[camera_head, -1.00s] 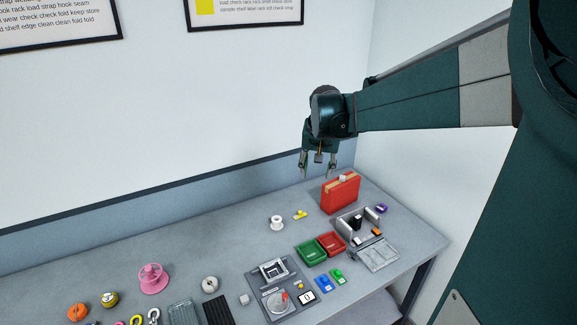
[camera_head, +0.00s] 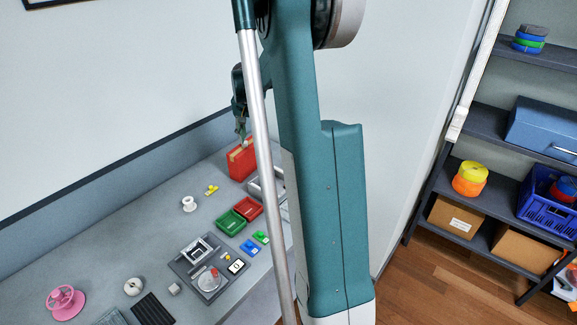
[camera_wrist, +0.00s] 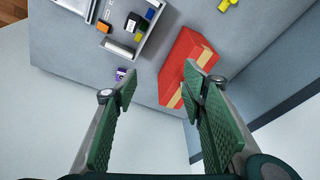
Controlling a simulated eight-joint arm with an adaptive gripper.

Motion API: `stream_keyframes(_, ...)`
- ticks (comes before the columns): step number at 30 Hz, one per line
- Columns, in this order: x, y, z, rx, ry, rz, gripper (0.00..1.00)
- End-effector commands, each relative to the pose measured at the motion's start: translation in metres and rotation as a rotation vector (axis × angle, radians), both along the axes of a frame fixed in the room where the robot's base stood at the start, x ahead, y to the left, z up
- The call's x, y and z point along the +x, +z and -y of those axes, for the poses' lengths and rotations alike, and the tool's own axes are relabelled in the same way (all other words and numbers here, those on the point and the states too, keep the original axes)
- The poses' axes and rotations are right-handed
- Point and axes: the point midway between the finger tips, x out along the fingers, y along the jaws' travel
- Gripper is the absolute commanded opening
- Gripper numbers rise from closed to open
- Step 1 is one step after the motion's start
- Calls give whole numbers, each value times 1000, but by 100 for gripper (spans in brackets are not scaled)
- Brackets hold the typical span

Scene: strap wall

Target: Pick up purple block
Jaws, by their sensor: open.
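The purple block (camera_wrist: 121,74) lies on the grey table near its edge, small and partly dark, in the wrist view. It is just beyond the tip of my left finger in that picture, beside the white tray. In the head view my own arm hides the spot where it lies. My gripper (camera_wrist: 160,84) is open and empty, its two green-padded fingers apart. It is apart from the purple block, above the table edge. In the head view my gripper (camera_head: 241,130) shows small and partly covered, above the red box.
A red box (camera_wrist: 187,62) with a tan stripe stands close to the right finger in the wrist view. A white tray (camera_wrist: 150,38) holds blue, black and orange pieces. Green (camera_head: 231,223) and red (camera_head: 248,209) bins stand on the table. A shelf rack (camera_head: 490,120) is at right.

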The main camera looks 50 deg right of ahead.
Motion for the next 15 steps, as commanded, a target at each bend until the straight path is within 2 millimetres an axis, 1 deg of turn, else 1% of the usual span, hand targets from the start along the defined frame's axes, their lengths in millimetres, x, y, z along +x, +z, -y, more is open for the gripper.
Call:
stream_keyframes(1, 1, -10, 14, 4, -20, -4, 41)
stream_keyframes(8, 1, -51, 68, 23, -105, -25, 41)
stream_keyframes(15, -7, -98, 125, 42, -197, -47, 41)
